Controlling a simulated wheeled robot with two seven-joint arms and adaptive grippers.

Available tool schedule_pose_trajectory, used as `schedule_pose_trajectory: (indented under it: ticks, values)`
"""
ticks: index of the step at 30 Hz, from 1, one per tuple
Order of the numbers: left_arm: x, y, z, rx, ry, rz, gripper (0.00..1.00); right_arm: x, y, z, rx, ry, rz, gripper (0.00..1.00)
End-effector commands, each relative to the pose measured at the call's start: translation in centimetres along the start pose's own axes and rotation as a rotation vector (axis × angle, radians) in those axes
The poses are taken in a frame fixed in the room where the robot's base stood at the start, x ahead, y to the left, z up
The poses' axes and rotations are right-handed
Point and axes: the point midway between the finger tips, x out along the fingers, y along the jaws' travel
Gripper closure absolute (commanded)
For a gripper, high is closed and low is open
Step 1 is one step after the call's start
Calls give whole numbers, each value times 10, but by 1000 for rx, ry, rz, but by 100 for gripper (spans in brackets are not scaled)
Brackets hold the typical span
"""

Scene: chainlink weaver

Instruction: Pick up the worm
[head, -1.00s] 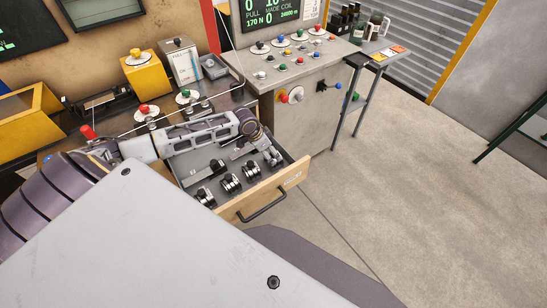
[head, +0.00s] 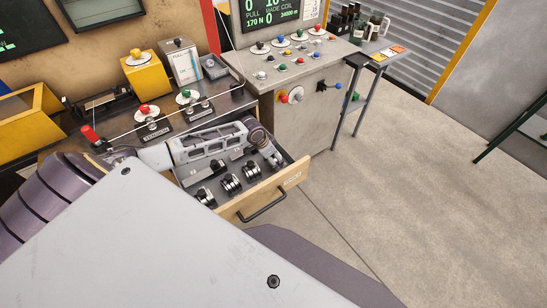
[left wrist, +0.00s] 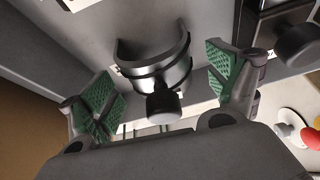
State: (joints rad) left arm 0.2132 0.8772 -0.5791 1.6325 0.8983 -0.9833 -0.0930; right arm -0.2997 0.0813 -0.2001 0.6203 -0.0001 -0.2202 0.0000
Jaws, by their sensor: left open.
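I take the worm to be one of the shiny dark metal pieces with black knobs in the open drawer (head: 240,213); I cannot tell which by name. One such curved metal piece (left wrist: 158,68), with dark bands and a black knob, lies between my left fingers in the left wrist view. My left gripper (left wrist: 160,88) is open, with green pads on either side of it, apart from it. My right gripper is not in view.
Similar metal pieces stand in the drawer: a near one (head: 205,197), a middle one (head: 230,184) and another (head: 252,171). Wooden drawer walls close them in. The bench (head: 225,104) behind holds dial fixtures and a yellow box (head: 146,74). The floor at right is clear.

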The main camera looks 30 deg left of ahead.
Motion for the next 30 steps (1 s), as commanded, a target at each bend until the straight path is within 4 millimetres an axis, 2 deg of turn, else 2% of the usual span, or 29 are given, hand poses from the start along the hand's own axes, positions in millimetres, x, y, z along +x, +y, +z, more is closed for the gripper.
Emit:
schedule_pose_trajectory:
  ticks: [10,24,25,30]
  values:
    - [0,0,0,0,0,0,11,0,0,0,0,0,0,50]
    - [0,0,0,0,0,0,70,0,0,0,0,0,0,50]
    - [-1,0,-1,0,2,-1,72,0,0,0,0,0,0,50]
    - [-1,0,-1,0,2,-1,72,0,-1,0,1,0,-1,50]
